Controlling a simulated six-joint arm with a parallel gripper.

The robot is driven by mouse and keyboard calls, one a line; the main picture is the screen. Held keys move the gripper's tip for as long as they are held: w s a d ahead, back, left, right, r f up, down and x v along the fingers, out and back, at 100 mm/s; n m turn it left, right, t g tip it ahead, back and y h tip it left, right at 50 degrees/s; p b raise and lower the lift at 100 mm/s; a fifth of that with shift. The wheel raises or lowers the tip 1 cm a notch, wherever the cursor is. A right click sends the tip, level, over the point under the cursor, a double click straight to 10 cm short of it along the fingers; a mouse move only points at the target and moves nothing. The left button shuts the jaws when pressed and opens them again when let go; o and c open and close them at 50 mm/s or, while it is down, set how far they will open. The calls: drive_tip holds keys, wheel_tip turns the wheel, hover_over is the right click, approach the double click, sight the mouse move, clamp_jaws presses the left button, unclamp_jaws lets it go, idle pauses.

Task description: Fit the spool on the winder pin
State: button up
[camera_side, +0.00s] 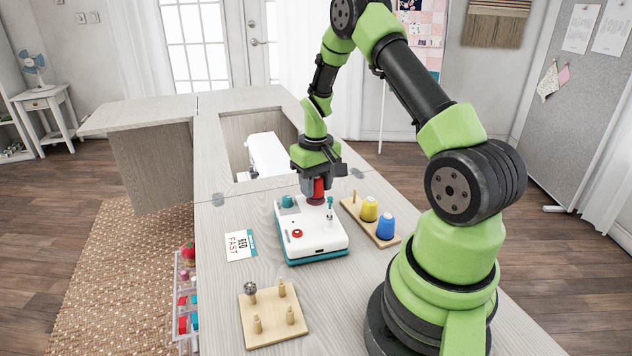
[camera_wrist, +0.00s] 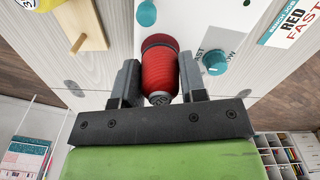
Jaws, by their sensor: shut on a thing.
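My gripper (camera_side: 318,193) is shut on a red spool of thread (camera_wrist: 160,72), one finger on each side in the wrist view. The spool (camera_side: 319,187) is held roughly upright at the back of the winder (camera_side: 318,241), a white box with a teal base. The spool's lower end is at or just above a dark round seat on the winder's top; I cannot tell whether they touch. The winder pin is hidden by the spool and the fingers.
A wooden rack (camera_side: 354,210) with a yellow cone (camera_side: 369,209), a blue cone (camera_side: 385,227) and a bare peg stands right of the winder. A teal knob (camera_wrist: 215,62) is close to one finger. A card (camera_side: 241,246) and a pegged board (camera_side: 273,318) lie on the table.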

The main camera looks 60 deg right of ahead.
drive_tip(key=shift+f, duration=0.55)
idle(0.7)
drive_tip(key=o, duration=1)
drive_tip(key=shift+c, duration=0.2)
wheel_tip(320, 180, up, 10)
